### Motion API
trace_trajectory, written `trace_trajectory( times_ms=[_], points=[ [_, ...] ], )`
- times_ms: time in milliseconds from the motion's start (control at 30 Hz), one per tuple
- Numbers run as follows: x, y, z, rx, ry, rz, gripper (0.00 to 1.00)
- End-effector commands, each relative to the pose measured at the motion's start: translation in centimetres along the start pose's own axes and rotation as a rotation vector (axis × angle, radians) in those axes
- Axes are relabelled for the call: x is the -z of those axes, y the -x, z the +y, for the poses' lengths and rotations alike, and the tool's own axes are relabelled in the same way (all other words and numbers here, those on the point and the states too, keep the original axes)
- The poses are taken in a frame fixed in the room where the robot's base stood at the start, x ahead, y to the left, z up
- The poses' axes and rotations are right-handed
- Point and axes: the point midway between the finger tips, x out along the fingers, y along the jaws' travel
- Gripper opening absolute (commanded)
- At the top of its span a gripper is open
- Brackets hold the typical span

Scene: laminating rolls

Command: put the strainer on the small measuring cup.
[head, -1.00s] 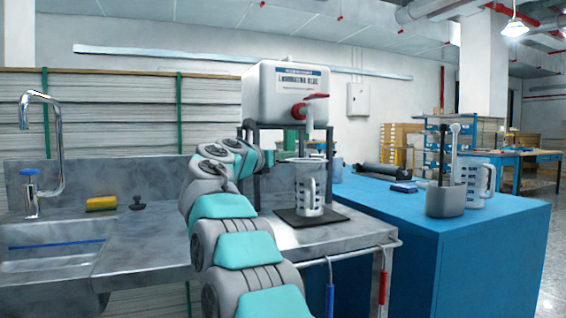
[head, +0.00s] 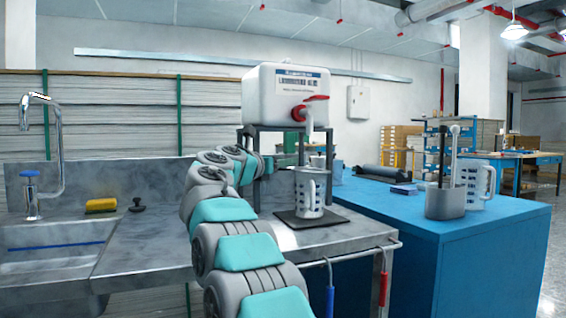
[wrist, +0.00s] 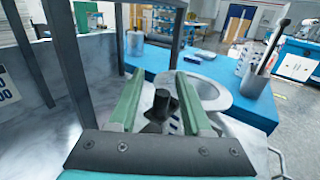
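The small measuring cup (head: 311,198) stands upright on a dark mat under the jug's tap. The strainer (head: 311,170) shows as a thin grey rim at the cup's top. In the wrist view its round grey bowl (wrist: 210,93) lies just beyond and right of the fingers, with cup markings partly visible below. It appears to rest on the cup. My gripper (wrist: 160,85) has two green fingers spread apart. A dark handle-like piece (wrist: 160,108) lies between them, with gaps at the sides. In the head view the gripper is partly hidden beside the stand.
A white jug (head: 287,97) with a red tap sits on a dark metal stand (head: 256,185) close around my gripper. A grey tool holder (head: 445,202) and a large measuring cup (head: 475,183) stand on the blue table (head: 490,235). A sink (head: 50,250) is at left.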

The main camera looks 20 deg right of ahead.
Motion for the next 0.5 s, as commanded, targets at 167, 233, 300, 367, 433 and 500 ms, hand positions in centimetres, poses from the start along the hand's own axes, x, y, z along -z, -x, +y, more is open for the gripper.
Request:
trace_trajectory(
  times_ms=[167,233,300,367,433,500],
  points=[
    [0.0,0.0,0.0,0.000,0.000,0.000,0.49],
    [-0.1,0.0,0.0,-0.001,0.000,0.000,0.49],
    [-0.2,0.1,0.1,-0.001,-0.001,0.000,0.49],
    [-0.4,0.1,0.1,-0.002,-0.001,0.000,0.49],
    [-0.8,0.1,0.1,-0.002,-0.002,0.000,0.49],
    [-1.2,0.1,0.1,-0.002,-0.004,0.000,0.49]
  ],
)
